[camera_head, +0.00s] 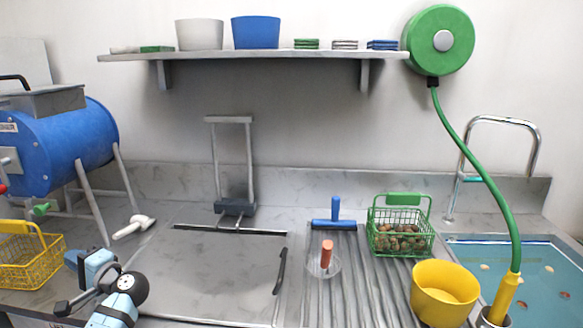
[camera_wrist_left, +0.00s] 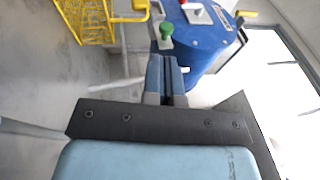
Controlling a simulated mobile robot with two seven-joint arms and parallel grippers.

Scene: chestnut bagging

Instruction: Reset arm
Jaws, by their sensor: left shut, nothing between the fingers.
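My left gripper (camera_head: 74,262) shows at the lower left of the head view, over the counter's left end, just right of the yellow wire basket (camera_head: 32,262). In the left wrist view its two fingers (camera_wrist_left: 166,82) are together, with nothing between them. It points toward the blue drum machine (camera_head: 62,145), whose green knob (camera_wrist_left: 167,30) appears just beyond the fingertips. The gripper looks apart from the machine and the basket. My right gripper is not in view.
A white-handled tool (camera_head: 133,227) lies near the gripper. A green basket of chestnuts (camera_head: 403,232), a yellow bucket (camera_head: 444,292) and a water basin (camera_head: 548,285) are at the right. A shelf (camera_head: 250,56) hangs above. The flat panel (camera_head: 215,270) is clear.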

